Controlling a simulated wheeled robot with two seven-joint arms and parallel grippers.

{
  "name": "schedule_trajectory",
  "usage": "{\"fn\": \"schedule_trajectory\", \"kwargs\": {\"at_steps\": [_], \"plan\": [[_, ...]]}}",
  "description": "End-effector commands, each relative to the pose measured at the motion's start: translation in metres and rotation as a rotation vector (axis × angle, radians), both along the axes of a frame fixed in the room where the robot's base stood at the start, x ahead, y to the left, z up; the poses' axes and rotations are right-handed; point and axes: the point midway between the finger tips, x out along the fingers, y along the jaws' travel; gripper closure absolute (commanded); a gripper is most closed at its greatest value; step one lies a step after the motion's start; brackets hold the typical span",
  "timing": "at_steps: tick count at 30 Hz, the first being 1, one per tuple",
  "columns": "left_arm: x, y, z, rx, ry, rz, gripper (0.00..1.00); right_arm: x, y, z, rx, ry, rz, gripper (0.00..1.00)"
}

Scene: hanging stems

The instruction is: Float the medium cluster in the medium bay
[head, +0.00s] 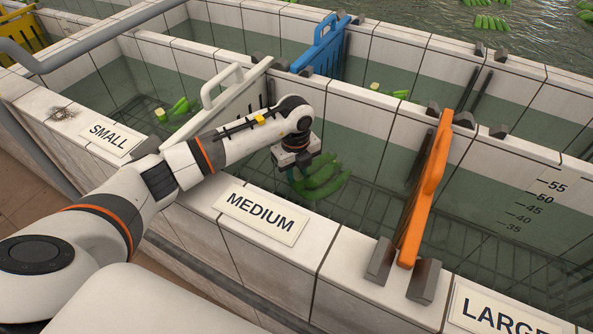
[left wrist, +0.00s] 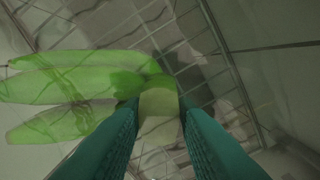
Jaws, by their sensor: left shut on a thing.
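The medium cluster is a bunch of green bananas (head: 322,180) low in the medium bay, at or in the water; its exact depth is hard to tell. My left gripper (head: 296,174) reaches over the front wall into this bay. Its teal fingers are shut on the cluster's pale cut stem (left wrist: 158,102), with the green fruit (left wrist: 75,88) spreading left in the left wrist view. The medium bay lies behind the MEDIUM label (head: 261,214), between a white gate (head: 222,103) and an orange gate (head: 430,185). My right gripper is not in view.
The small bay at left, behind the SMALL label (head: 108,138), holds another green cluster (head: 180,106). A blue gate (head: 325,48) stands behind. More green bunches (head: 490,22) float at the top right. A wire grid shows under the water around the held cluster.

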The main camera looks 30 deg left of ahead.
Motion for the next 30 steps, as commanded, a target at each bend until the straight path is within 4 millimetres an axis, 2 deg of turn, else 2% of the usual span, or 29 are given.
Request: {"fn": "schedule_trajectory", "kwargs": {"at_steps": [8,9,12,13,23,26,30], "plan": [[0.0,0.0,-0.001,0.0,0.0,0.0,1.0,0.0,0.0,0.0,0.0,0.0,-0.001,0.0],[0.0,0.0,-0.001,0.001,0.001,0.0,0.67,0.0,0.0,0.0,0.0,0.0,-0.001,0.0],[0.0,0.0,-0.001,0.0,0.0,0.0,0.51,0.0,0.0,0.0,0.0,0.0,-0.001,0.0],[0.0,0.0,0.0,0.0,0.0,0.0,0.48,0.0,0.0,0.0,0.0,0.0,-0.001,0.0],[-0.001,0.001,0.002,0.002,0.003,0.0,0.48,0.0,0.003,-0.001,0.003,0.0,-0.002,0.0],[0.0,0.001,0.013,0.001,0.0,0.001,0.48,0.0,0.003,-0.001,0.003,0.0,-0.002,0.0],[0.0,0.001,0.041,0.001,-0.003,-0.001,0.48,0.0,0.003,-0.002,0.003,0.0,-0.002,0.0]]}}
